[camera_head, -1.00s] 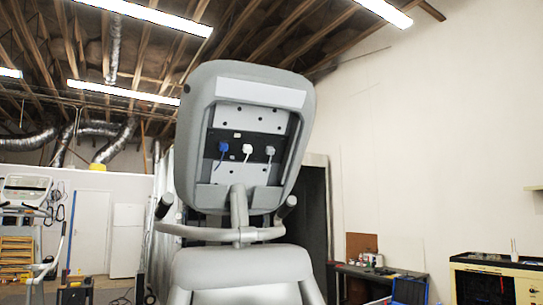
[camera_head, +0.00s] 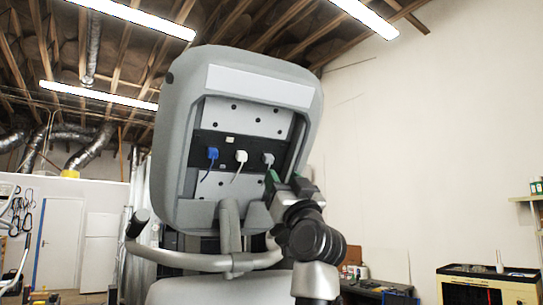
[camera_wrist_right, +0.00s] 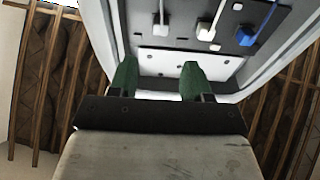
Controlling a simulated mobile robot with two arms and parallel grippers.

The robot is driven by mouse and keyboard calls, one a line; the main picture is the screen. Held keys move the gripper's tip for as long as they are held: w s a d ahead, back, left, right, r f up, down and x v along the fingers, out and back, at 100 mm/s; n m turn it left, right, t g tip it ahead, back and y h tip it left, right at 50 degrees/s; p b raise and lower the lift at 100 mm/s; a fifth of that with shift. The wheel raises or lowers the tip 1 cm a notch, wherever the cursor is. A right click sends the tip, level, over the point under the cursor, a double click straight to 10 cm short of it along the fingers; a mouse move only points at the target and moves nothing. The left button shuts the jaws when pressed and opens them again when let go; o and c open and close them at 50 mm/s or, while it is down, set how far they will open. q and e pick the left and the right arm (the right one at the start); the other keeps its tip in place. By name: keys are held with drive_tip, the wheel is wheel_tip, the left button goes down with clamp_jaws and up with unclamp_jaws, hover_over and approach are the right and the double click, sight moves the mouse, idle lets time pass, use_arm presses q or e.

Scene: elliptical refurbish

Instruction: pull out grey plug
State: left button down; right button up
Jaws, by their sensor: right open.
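The grey plug (camera_head: 268,158) sits in the dark socket strip on the back of the machine's console (camera_head: 170,130), right of the white plug (camera_head: 240,157) and the blue plug (camera_head: 212,154). My right gripper (camera_head: 276,181) is just below and right of the grey plug, apart from it. In the right wrist view the picture is flipped, and my green fingertips (camera_wrist_right: 158,75) stand open with nothing between them. There the grey plug (camera_wrist_right: 160,20) lies beyond them, roughly in line with the gap. The grey cord is partly hidden by my gripper in the head view. My left gripper is not in view.
The console's raised rim (camera_head: 307,125) borders the recess close to my right gripper. A handlebar (camera_head: 190,262) curves below. A workbench (camera_head: 375,291) and a yellow-sided cabinet (camera_head: 465,288) stand at the lower right. Space right of the console is clear.

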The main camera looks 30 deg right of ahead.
sight(269, 162)
drive_tip(key=p+x, duration=0.1)
drive_tip(key=x, duration=0.1)
drive_tip(key=p+x, duration=0.1)
drive_tip(key=x, duration=0.1)
drive_tip(key=shift+w, duration=0.4)
drive_tip(key=p+x, duration=0.2)
drive_tip(key=x, duration=0.1)
drive_tip(key=shift+w+f, duration=0.15)
drive_tip(key=shift+w, duration=0.2)
drive_tip(key=shift+c, duration=0.5)
drive_tip(key=c, duration=0.7)
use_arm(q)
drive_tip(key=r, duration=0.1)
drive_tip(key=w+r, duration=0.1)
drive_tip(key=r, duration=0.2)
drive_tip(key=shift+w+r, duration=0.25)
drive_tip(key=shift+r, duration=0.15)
use_arm(e)
clamp_jaws()
